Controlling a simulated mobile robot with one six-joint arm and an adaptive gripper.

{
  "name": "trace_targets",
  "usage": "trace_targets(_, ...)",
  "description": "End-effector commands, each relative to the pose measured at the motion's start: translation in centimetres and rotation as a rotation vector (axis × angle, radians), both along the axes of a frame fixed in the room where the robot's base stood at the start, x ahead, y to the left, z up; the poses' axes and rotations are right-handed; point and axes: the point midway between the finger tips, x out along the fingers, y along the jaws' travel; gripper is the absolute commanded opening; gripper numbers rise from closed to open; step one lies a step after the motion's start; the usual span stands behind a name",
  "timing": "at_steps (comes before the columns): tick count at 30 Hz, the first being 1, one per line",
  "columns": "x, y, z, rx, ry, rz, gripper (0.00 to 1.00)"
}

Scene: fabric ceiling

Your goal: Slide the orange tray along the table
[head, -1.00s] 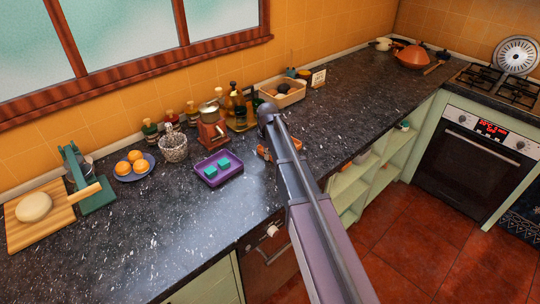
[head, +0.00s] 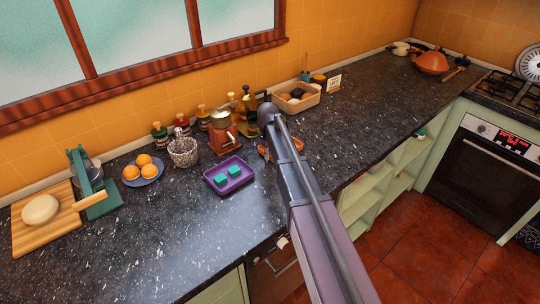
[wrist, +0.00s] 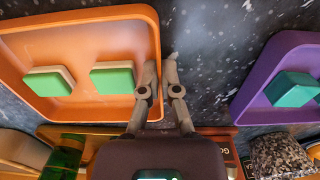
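The orange tray (wrist: 133,112) fills the left of the wrist view and holds two green-and-cream blocks (wrist: 113,80). In the head view only small parts of the tray (head: 263,152) show beside my arm, which hides the rest. My gripper (wrist: 161,65) is at the tray's side wall nearest the purple tray. One finger is over the inside of the rim and the other is just outside, with the wall between them. The head view does not show the fingertips.
A purple tray (head: 211,184) with teal blocks stands close by on the gripper's side. A grinder (head: 222,132), bottles and a speckled pot (head: 183,152) stand behind. The dark counter (head: 170,235) is bare in front of the purple tray.

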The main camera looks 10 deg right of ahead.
Motion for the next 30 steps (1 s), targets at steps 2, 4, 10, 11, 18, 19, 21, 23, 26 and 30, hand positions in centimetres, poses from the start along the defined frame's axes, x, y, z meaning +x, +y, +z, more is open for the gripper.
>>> trace_targets(2, 0.01, 0.03, -0.01, 0.0, 0.0, 0.0, 0.0)
trace_targets(4, 0.02, 0.03, -0.01, 0.0, 0.0, 0.0, 0.0)
trace_targets(10, 0.02, -0.02, -0.01, 0.0, 0.0, 0.0, 0.3)
trace_targets(11, 0.02, -0.04, -0.01, 0.0, 0.0, 0.0, 0.39)
trace_targets(18, 0.02, -0.1, 0.0, 0.0, 0.0, -0.001, 0.49)
trace_targets(19, 0.02, -0.11, 0.0, 0.0, 0.0, -0.001, 0.49)
trace_targets(21, 0.02, -0.12, 0.0, 0.0, 0.0, -0.001, 0.49)
trace_targets(23, 0.02, -0.12, 0.0, 0.0, 0.0, -0.002, 0.49)
trace_targets(26, 0.02, -0.12, 0.0, 0.0, 0.0, -0.002, 0.49)
trace_targets(30, 0.01, -0.13, 0.24, 0.0, 0.0, -0.002, 0.49)
